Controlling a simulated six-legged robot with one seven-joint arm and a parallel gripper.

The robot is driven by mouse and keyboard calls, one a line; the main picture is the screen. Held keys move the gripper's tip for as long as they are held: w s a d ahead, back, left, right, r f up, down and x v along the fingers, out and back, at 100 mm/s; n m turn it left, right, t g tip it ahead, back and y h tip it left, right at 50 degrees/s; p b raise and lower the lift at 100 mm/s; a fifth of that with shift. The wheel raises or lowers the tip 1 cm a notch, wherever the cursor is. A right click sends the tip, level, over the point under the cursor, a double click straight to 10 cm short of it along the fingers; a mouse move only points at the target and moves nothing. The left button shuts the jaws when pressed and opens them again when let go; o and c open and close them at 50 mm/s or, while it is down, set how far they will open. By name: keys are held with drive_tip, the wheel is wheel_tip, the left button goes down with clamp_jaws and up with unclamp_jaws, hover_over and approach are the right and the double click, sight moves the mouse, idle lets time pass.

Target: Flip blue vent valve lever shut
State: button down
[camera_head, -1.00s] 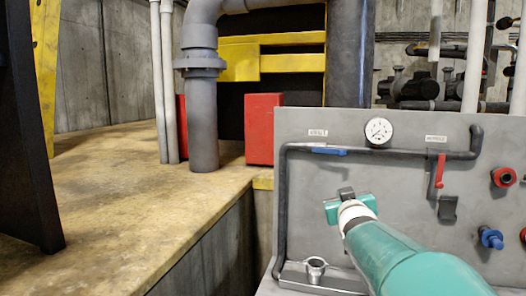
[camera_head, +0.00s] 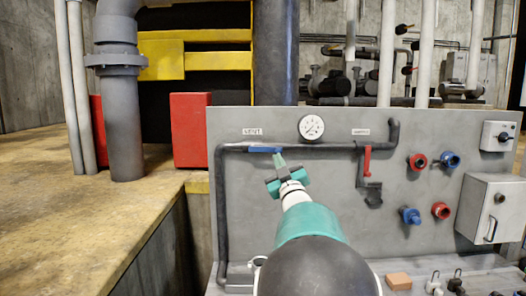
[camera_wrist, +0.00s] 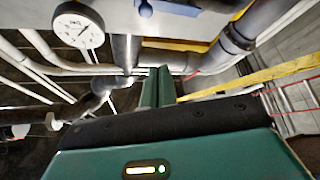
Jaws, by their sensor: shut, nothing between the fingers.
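The blue vent valve lever (camera_head: 264,150) lies level along the grey pipe (camera_head: 330,147) on the panel, under the left label (camera_head: 252,132). A blue piece at the top edge of the wrist view (camera_wrist: 172,7) looks like the same lever. My gripper (camera_head: 279,158) is just below the lever's right end, with its green fingers pointing up. The fingers are together and empty in the wrist view (camera_wrist: 158,84). I cannot tell whether the fingertips touch the lever.
A round gauge (camera_head: 312,127) sits right of the lever. A red lever (camera_head: 367,160) hangs down farther right. Red and blue fittings (camera_head: 418,161) stick out of the panel (camera_head: 330,190). A red block (camera_head: 190,130) stands behind left.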

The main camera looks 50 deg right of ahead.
sight(277, 150)
drive_tip(key=w+d, duration=0.2)
drive_tip(key=w+d+r, duration=0.1)
drive_tip(key=w+d, duration=0.1)
drive_tip(key=w+d+r, duration=0.1)
drive_tip(key=w+d, duration=0.1)
drive_tip(key=d, duration=0.1)
drive_tip(key=shift+w, duration=0.1)
drive_tip(key=shift+f, duration=0.3)
idle(0.5)
